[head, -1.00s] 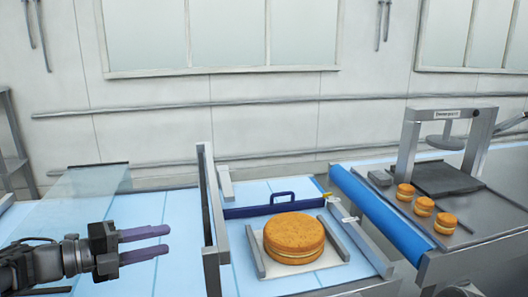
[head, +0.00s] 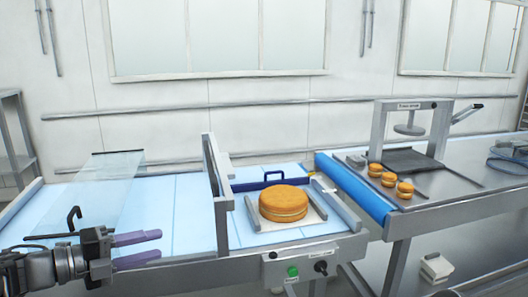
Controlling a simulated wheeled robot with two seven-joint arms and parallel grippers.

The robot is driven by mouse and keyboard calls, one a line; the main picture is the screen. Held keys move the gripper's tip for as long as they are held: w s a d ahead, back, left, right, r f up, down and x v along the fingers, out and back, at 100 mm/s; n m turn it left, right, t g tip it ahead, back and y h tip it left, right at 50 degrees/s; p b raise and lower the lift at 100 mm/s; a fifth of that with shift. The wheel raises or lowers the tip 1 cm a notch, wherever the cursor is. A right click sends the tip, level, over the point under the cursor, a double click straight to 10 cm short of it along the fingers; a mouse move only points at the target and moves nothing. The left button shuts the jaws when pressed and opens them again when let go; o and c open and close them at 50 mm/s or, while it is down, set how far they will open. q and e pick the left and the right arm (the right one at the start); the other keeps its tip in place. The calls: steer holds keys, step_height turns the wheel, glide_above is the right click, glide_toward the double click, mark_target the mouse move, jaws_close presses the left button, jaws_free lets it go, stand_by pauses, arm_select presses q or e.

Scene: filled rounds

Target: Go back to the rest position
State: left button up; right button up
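My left gripper (head: 138,249) is at the lower left in the head view. Its two purple fingers point right, with a gap between them and nothing in it. It is in front of the light blue belt, left of the grey metal frame. My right gripper is out of view. A large filled round (head: 283,203) lies on a pale sheet between two grey guide rails, apart from the gripper.
A grey frame (head: 217,190) stands across the light blue belt (head: 185,205). A clear panel (head: 100,185) is at the left. Several small filled rounds (head: 389,180) lie by a press (head: 412,135) at the right. A panel with a green button (head: 292,271) is at the front.

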arm_select(q)
steer(key=w+a+f+n+t+y, duration=0.2)
steer(key=w+f+n+t+y, duration=0.5)
steer(key=n, duration=0.8)
steer(key=d+f+n+g+y, duration=0.1)
steer(key=d+f+n+g, duration=0.2)
steer(key=f, duration=0.7)
steer(key=d+f+n+g+y, duration=0.1)
steer(key=f+n+g, duration=0.1)
steer(key=f+n, duration=0.6)
steer(key=s+d+f+n+g, duration=0.1)
steer(key=s+d+f+g, duration=0.2)
steer(key=s+f, duration=0.45)
steer(key=s+d+f+n+g, duration=0.25)
steer(key=s+f, duration=0.25)
steer(key=f, duration=0.5)
steer(key=s+d+f+g, duration=0.3)
steer(key=s+d+f, duration=0.1)
steer(key=s, duration=0.5)
steer(key=s+d+f+n+g, duration=0.1)
steer(key=s+d+f+g, duration=0.2)
steer(key=s, duration=0.7)
step_height(320, 180, down, 3)
steer(key=shift+s+d+r+h, duration=0.1)
steer(key=shift+s+d+h, duration=0.25)
steer(key=shift+d, duration=0.75)
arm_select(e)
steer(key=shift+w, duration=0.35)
arm_select(q)
steer(key=shift+w, duration=0.15)
